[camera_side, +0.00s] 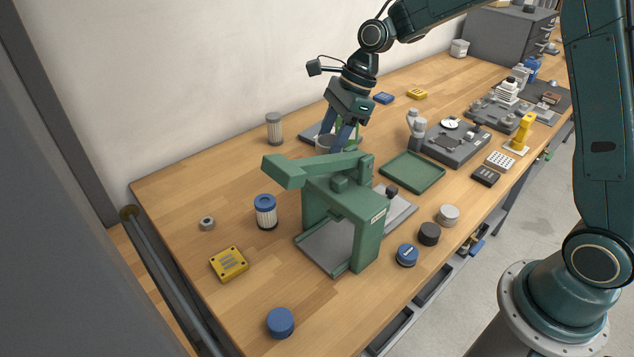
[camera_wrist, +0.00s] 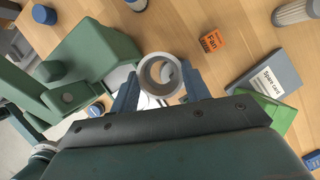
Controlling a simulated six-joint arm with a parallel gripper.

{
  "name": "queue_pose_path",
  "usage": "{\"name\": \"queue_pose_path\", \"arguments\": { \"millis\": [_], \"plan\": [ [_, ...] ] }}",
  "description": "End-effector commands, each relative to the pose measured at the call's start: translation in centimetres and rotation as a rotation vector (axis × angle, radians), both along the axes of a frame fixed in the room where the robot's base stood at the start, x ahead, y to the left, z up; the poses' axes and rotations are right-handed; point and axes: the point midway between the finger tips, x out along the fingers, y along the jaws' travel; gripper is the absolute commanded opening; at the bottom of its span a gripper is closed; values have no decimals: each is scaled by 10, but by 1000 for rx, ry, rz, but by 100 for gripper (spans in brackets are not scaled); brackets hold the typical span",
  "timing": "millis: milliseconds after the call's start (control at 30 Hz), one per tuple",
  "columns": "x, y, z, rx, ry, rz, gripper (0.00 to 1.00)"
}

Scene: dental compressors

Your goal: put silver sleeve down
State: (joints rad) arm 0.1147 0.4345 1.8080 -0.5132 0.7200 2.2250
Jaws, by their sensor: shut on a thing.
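The silver sleeve (camera_wrist: 160,76) is a short, hollow grey ring held between the two blue fingers of my gripper (camera_wrist: 160,92) in the wrist view. Its open end faces the camera, and something light shows through the bore. In the side view my gripper (camera_side: 340,138) points down behind the green press, and the sleeve (camera_side: 325,143) shows partly between the fingers. The press hides what lies below it, so I cannot tell its height above the bench from there.
The green press (camera_side: 345,205) stands right in front of my gripper. A grey spare card box (camera_wrist: 264,84) and an orange fan box (camera_wrist: 211,41) lie nearby. A green tray (camera_side: 412,171) is to the right. A white filter (camera_side: 274,128) stands at left. Bare wood lies between.

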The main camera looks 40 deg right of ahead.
Motion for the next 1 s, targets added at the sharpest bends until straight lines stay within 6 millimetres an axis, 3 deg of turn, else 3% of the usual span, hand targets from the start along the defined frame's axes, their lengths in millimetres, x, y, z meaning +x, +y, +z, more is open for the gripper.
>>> {"name": "queue_pose_path", "arguments": {
  "millis": [200,600,1000],
  "plan": [
    [44,21,-6,1,2,3,23],
    [110,67,-22,-1,0,3,23],
    [146,105,-37,-1,-3,1,23]
  ]
}}
